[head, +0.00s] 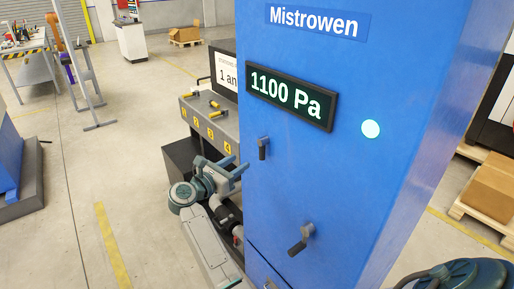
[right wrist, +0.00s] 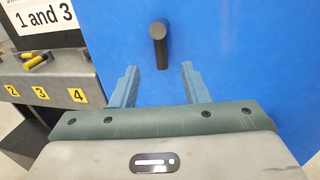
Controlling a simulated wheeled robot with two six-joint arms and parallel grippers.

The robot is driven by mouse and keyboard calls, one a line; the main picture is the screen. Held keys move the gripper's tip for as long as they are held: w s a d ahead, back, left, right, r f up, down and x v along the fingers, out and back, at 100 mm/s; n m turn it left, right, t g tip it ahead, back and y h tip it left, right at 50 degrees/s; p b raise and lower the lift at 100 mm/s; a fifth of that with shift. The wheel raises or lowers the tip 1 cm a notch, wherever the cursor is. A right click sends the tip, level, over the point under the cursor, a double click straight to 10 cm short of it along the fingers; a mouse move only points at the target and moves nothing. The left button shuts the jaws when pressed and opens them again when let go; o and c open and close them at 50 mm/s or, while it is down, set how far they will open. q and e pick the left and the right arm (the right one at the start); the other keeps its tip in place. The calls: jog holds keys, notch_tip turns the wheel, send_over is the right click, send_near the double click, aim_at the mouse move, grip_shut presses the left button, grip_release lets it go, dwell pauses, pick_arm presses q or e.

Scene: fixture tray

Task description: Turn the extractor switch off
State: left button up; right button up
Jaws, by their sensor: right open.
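A blue cabinet (head: 340,170) labelled Mistrowen has a display (head: 291,97) reading 1100 Pa and a lit pale green lamp (head: 370,129). An upper dark lever switch (head: 263,149) points down on its front face. A lower dark lever (head: 301,239) is tilted down to the left. No label ties either lever to the extractor. My right gripper (head: 237,166) is open and empty, left of the upper lever. In the right wrist view, a dark lever (right wrist: 159,45) hangs down ahead of the open fingers (right wrist: 160,72), centred between them; contact cannot be told. My left gripper is not in view.
A grey fixture bench (head: 216,124) with numbered places and yellow-handled parts stands left of the cabinet, with a partly hidden sign (head: 226,75). A boxed pallet (head: 490,195) stands at the right. Open floor (head: 140,150) lies to the left.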

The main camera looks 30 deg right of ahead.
aim_at(260, 149)
jog(key=p+x, duration=0.4)
jog(key=x, duration=0.5)
jog(key=shift+r, duration=0.1)
jog(key=shift+w+d, duration=0.15)
jog(key=shift+d, duration=0.5)
grip_shut()
